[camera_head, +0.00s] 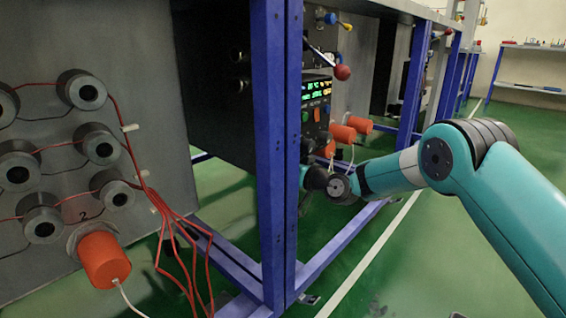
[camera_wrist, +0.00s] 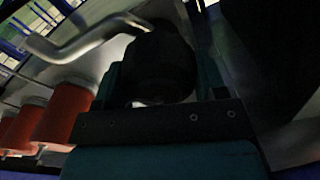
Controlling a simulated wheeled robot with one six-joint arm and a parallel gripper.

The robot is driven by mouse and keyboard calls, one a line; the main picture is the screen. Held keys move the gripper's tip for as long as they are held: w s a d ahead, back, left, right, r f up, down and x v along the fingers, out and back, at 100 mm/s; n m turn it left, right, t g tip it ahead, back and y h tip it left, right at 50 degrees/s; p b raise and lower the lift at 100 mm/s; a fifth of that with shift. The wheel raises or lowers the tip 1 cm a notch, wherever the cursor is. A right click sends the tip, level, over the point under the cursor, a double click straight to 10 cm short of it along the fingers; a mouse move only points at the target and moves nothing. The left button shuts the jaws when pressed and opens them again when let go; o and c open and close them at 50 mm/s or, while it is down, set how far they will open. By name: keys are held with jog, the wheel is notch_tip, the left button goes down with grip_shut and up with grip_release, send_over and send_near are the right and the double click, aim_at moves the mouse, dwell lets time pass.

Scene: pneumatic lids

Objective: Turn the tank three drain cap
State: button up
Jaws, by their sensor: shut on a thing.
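A dark round cap (camera_wrist: 160,62) fills the middle of the wrist view, with a silver bent pipe (camera_wrist: 75,45) beside its upper left. My gripper (camera_wrist: 156,78) is shut on this cap, one teal finger on each side. No label shows on it, so I cannot read which tank it belongs to. In the head view my gripper (camera_head: 310,178) is low beside the blue post, below the orange cylinders (camera_head: 343,133). The post hides its fingertips and the cap there. Orange cylinders also show at the left of the wrist view (camera_wrist: 62,115).
A blue frame post (camera_head: 270,150) stands just left of my gripper. A grey panel marked 2 (camera_head: 160,130) with several black knobs, red hoses and an orange cylinder (camera_head: 103,260) is at the left. A lit display (camera_head: 316,90) and red-balled lever (camera_head: 342,72) sit above. Green floor (camera_head: 440,250) is clear.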

jog(key=o, duration=0.9)
jog(key=shift+d, duration=0.1)
jog(key=p+v, duration=0.4)
jog(key=v, duration=1.3)
jog(key=shift+s+d+f, duration=0.1)
jog(key=shift+s, duration=0.1)
